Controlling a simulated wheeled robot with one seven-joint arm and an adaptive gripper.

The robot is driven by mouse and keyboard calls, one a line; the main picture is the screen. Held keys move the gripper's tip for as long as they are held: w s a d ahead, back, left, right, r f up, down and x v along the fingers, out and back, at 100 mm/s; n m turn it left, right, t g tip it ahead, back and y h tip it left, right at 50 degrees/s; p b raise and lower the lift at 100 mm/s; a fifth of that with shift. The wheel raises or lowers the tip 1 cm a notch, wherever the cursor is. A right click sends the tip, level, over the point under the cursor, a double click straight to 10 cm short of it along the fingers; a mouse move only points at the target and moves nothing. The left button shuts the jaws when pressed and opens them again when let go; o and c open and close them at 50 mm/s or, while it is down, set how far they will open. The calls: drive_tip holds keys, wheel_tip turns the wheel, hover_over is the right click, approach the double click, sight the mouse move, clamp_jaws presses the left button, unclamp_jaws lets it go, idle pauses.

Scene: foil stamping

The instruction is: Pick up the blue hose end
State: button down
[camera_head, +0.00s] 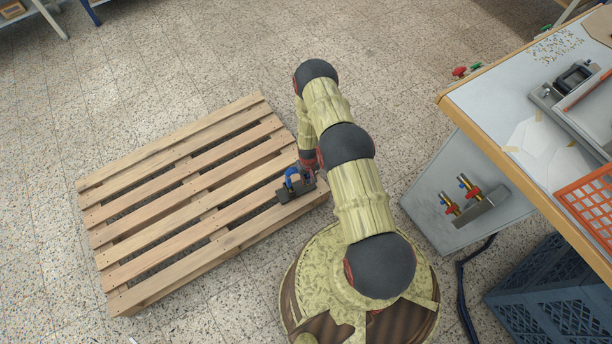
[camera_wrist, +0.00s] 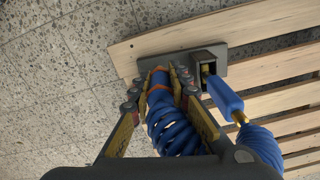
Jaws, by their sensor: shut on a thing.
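My gripper (camera_wrist: 158,84) is shut on a blue hose end (camera_wrist: 172,128) in the wrist view. This hose end is ribbed and has an orange band near its tip. Its tip is close to a dark grey holder plate (camera_wrist: 150,42) on the pallet; I cannot tell whether it touches the plate. A second blue hose piece (camera_wrist: 226,98) with a brass tip stands at a square socket of the holder, to the right of my fingers. In the head view the holder (camera_head: 294,192) and blue hose (camera_head: 290,180) show beside my gripper (camera_head: 307,170), which my arm partly hides.
The holder rests near the right edge of a slatted wooden pallet (camera_head: 150,235). A workbench (camera_head: 500,95) stands at the right, with two brass valves (camera_head: 461,194) with red and blue parts on its side panel. Blue crates (camera_head: 560,300) are below. The speckled floor behind the pallet is clear.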

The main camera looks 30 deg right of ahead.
drive_tip(key=s+a+r+p, duration=0.2)
drive_tip(key=s+r, duration=0.2)
drive_tip(key=s, duration=0.4)
drive_tip(key=s+a+r+p, duration=0.1)
drive_tip(key=s+a+r, duration=0.15)
drive_tip(key=s, duration=0.45)
drive_tip(key=w+a+r, duration=0.3)
drive_tip(key=w+r, duration=0.3)
drive_tip(key=r, duration=0.8)
drive_tip(key=w+a+r+n, duration=0.1)
drive_tip(key=w+a+r, duration=0.2)
drive_tip(key=r, duration=1.1)
drive_tip(key=w+a+r+n, duration=0.1)
drive_tip(key=w+a+r, duration=0.2)
drive_tip(key=w+r, duration=0.6)
wheel_tip(320, 180, up, 5)
drive_tip(key=shift+a+f, duration=0.1)
drive_tip(key=shift+a, duration=0.05)
